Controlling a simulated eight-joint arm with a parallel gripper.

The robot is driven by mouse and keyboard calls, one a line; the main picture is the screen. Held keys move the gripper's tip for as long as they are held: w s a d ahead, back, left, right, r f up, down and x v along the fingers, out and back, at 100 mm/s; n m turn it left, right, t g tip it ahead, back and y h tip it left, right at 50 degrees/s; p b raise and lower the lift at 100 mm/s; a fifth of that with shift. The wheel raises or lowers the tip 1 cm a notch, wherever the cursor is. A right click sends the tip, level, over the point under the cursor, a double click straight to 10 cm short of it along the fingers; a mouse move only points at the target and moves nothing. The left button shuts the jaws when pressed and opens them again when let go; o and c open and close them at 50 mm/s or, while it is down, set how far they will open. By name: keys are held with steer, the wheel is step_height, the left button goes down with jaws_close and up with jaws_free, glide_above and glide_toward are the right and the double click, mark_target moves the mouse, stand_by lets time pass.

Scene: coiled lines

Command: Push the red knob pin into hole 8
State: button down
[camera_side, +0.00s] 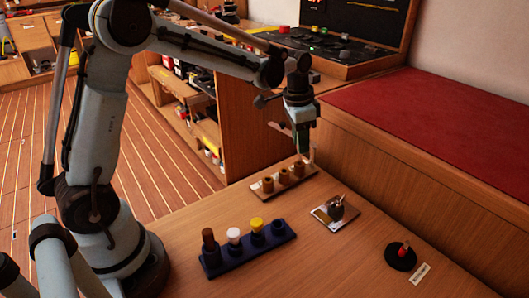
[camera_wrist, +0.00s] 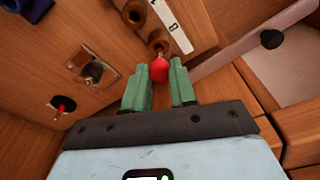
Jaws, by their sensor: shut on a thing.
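The red knob pin (camera_wrist: 159,71) is between the fingertips of my gripper (camera_wrist: 158,80), with its knob toward me and its thin shank pointing at a wooden socket. That socket (camera_wrist: 157,40) is at the end of a wooden rack (camera_wrist: 185,38), beside a white label reading 8. The shank's tip overlaps the socket's edge in the wrist view; I cannot tell whether it is inside the hole. In the side view my gripper (camera_side: 302,152) hangs just above the far end of the rack (camera_side: 268,192). The pin is too small to make out there.
A dark blue rack (camera_side: 225,262) with brown, white and yellow-topped pieces stands nearer. A small plate with a metal fitting (camera_side: 336,209) lies right of the wooden rack. A black disc (camera_side: 394,262) with a red peg is at the right. A red-topped wooden bench (camera_side: 420,110) borders the table behind.

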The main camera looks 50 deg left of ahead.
steer(key=shift+f, duration=0.95)
steer(key=shift+f, duration=0.35)
steer(key=shift+f, duration=0.25)
steer(key=c, duration=0.5)
jaws_free()
steer(key=shift+r, duration=2.55)
